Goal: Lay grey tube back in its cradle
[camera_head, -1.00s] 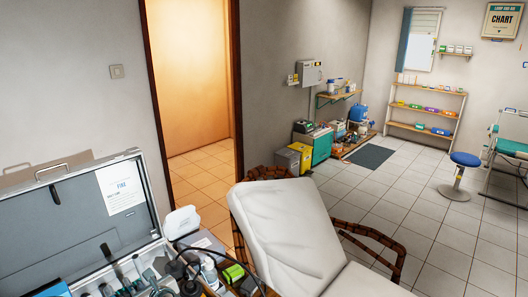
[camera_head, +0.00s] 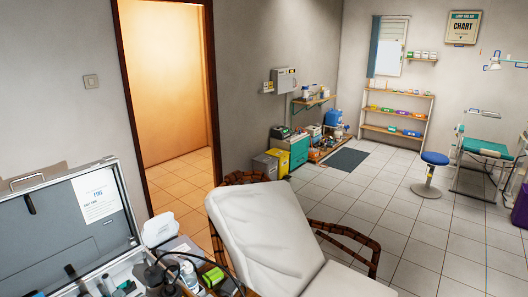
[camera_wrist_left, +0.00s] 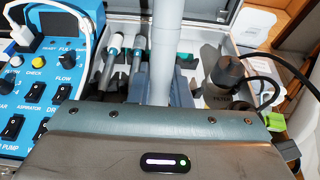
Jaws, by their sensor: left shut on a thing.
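My left gripper (camera_wrist_left: 163,97) shows in the left wrist view with its wide grey body across the bottom. It is shut on a light grey tube (camera_wrist_left: 166,45) that rises from between the jaws to the top of the picture. The tube's lower end is hidden by the gripper body. Behind it, slim tools with teal parts (camera_wrist_left: 113,48) lie in dark holders inside the open case (camera_head: 60,235). Which holder is the grey tube's cradle I cannot tell. Neither gripper can be made out in the head view.
A blue control panel (camera_wrist_left: 40,85) with knobs and switches stands left of the gripper. In the head view, a white reclining chair (camera_head: 265,235) stands right of the case, with open floor beyond.

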